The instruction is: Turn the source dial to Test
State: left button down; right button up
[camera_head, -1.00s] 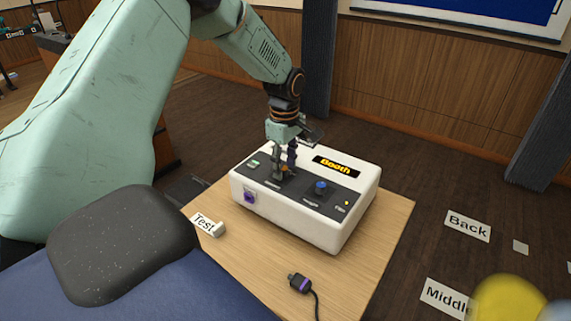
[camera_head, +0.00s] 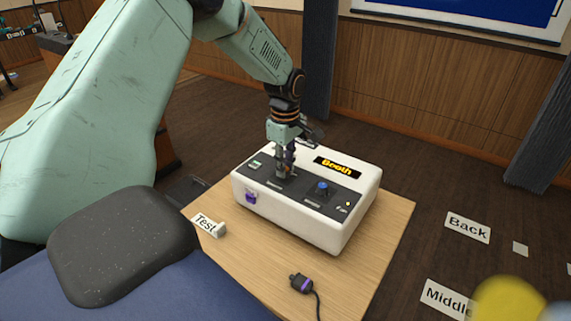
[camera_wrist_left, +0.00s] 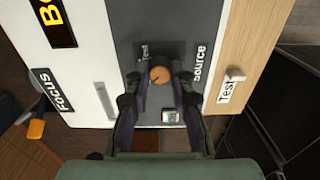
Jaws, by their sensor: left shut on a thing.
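The white Booth control box (camera_head: 318,230) stands on a wooden table, with a dark panel on top. In the left wrist view the orange source dial (camera_wrist_left: 160,75) sits beside the "Source" label (camera_wrist_left: 200,63). My left gripper (camera_head: 286,170) points down over the left part of the panel. In the wrist view its fingers (camera_wrist_left: 160,82) are shut on the dial, one on each side. The setting the dial points to cannot be read. My right gripper is not in view.
A blue knob (camera_head: 322,187) is on the panel's right part. A purple socket (camera_head: 251,197) is on the box front. A "Test" sign (camera_head: 205,223) stands at the table's left edge. A dark plug with a cable (camera_head: 300,284) lies in front of the box.

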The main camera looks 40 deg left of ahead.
pick_arm(q)
jog(key=m+p, duration=0.2)
jog(key=shift+r+p, duration=0.2)
jog(key=shift+p, duration=0.1)
jog(key=shift+m+p, duration=0.85)
jog(key=shift+m, duration=0.05)
jog(key=m+p, duration=0.2)
jog(key=m, duration=0.1)
jog(key=shift+f+m, duration=0.1)
jog(key=shift+m, duration=0.2)
jog(key=m+p, duration=0.1)
jog(key=m, duration=0.3)
jog(key=shift+m, duration=0.3)
jog(key=m, duration=0.5)
jog(key=shift+f+m+p, duration=0.1)
jog(key=shift+m+p, duration=0.3)
jog(key=c, duration=1.2)
grip_release()
